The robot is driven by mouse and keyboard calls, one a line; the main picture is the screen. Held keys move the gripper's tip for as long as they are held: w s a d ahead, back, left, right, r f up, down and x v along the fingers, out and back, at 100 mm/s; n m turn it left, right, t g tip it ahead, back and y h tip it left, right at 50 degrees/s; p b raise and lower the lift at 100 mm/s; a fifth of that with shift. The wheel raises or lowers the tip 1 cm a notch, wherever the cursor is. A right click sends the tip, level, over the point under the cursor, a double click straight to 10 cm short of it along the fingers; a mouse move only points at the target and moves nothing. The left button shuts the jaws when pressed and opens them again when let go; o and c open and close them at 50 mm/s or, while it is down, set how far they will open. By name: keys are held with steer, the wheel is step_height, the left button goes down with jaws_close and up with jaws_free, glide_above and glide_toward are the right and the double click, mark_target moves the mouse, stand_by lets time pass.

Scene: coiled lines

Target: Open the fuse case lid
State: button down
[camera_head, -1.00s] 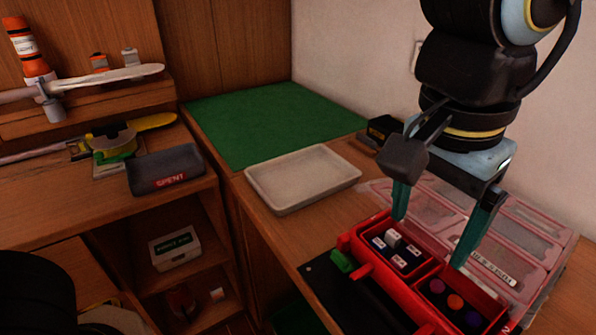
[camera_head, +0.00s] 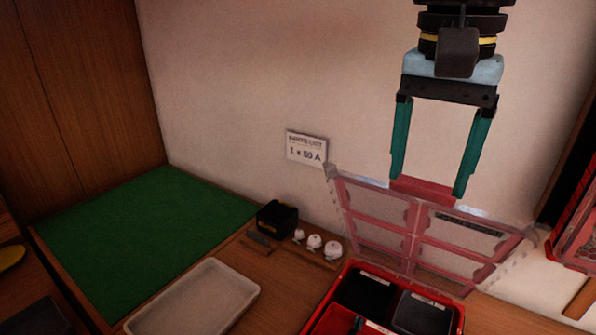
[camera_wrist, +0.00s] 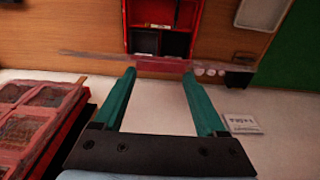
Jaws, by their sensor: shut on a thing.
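The fuse case (camera_head: 436,298) is a red box with dark compartments at the bottom of the head view, and it also shows at the top of the wrist view (camera_wrist: 127,30). Its clear, pink-framed lid (camera_head: 428,247) stands raised, roughly upright, at the back of the case. A red tab (camera_head: 428,188) is at the lid's upper edge. My gripper (camera_head: 429,188) has its teal fingers on both ends of this tab and is shut on it. In the wrist view, the lid edge (camera_wrist: 160,66) lies between the fingertips, seen nearly edge-on.
A wall card reading 1 x 50 A (camera_head: 306,148) is left of the lid. A black box (camera_head: 276,217) and small white knobs (camera_head: 314,242) stand beside the case. A pale tray (camera_head: 200,298) and green mat (camera_head: 150,230) lie left. Another red-framed case (camera_head: 578,240) is at far right.

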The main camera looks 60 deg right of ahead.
steer(key=d+r+y, duration=0.2)
steer(key=d+y, duration=0.2)
steer(key=d, duration=0.7)
steer(key=shift+s+d, duration=0.3)
steer(key=shift+d, duration=0.1)
